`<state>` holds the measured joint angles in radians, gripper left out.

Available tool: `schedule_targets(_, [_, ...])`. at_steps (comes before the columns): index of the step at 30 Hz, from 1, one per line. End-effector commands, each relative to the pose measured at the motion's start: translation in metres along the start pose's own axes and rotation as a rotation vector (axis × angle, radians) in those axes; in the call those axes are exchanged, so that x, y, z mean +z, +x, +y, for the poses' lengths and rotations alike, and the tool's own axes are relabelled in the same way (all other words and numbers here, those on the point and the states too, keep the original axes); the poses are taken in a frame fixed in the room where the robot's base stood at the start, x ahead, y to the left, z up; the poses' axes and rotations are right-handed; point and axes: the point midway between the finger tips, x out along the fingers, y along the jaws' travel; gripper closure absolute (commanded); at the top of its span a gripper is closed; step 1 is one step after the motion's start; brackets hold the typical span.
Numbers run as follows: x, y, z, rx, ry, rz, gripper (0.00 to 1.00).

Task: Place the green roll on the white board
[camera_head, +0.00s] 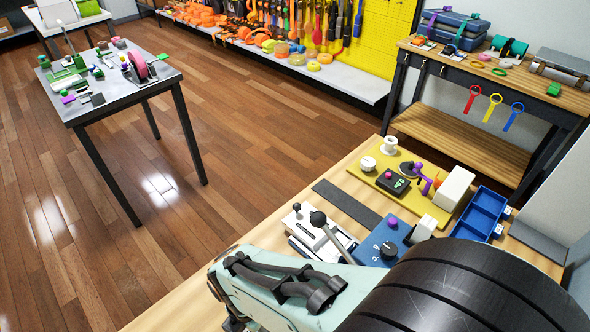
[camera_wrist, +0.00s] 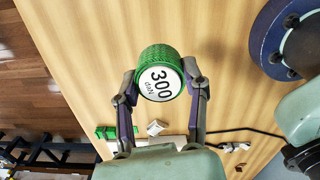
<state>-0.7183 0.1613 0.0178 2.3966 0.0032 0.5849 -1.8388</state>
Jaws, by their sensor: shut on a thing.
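In the wrist view, the green roll (camera_wrist: 160,53) has a ridged green side and a white round face printed with "300". My gripper (camera_wrist: 160,84) is shut on it, one finger on each side, with the white face toward the camera. Wooden tabletop shows behind the roll; the gap between them cannot be judged. A white flat thing (camera_wrist: 181,139) is partly hidden behind my gripper; I cannot tell whether it is the white board. In the head view, my arm fills the lower right, and my gripper and the held roll are not visible.
In the wrist view, a small white block (camera_wrist: 156,127), a green piece (camera_wrist: 105,131) and a black cable (camera_wrist: 240,131) lie near my gripper. In the head view, a yellow board (camera_head: 375,172) with parts and a blue tray (camera_head: 481,214) occupy the bench. A grey side table (camera_head: 165,72) stands left.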

Motion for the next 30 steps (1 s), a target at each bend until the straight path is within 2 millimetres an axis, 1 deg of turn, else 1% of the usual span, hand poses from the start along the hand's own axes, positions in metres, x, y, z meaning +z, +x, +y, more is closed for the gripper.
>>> schedule_targets(2, [0.0,-0.009,0.001,0.006,0.0,-0.002,0.93])
schedule_targets(5, [0.001,-0.028,0.002,0.009,0.0,-0.003,0.93])
schedule_targets(8, [0.001,-0.051,0.002,0.01,0.001,-0.003,0.93])
schedule_targets(9, [0.009,-0.048,-0.001,0.002,0.036,-0.001,0.93])
schedule_targets(14, [0.037,-0.047,-0.01,-0.001,0.159,-0.002,0.93])
schedule_targets(17, [0.06,-0.047,-0.019,-0.001,0.26,-0.004,0.93])
schedule_targets(20, [0.088,-0.047,-0.034,-0.002,0.391,-0.005,0.93])
schedule_targets(21, [0.101,-0.046,-0.043,-0.003,0.453,-0.005,0.93])
schedule_targets(23, [0.12,-0.046,-0.058,-0.004,0.552,-0.005,0.93])
schedule_targets(24, [0.133,-0.046,-0.07,-0.004,0.62,-0.004,0.93])
schedule_targets(26, [0.15,-0.046,-0.089,-0.005,0.724,-0.005,0.93])
schedule_targets(27, [0.16,-0.046,-0.102,-0.004,0.79,-0.005,0.93])
schedule_targets(29, [0.174,-0.046,-0.123,-0.005,0.889,-0.004,0.93])
schedule_targets(30, [0.182,-0.046,-0.139,-0.005,0.957,-0.004,0.93])
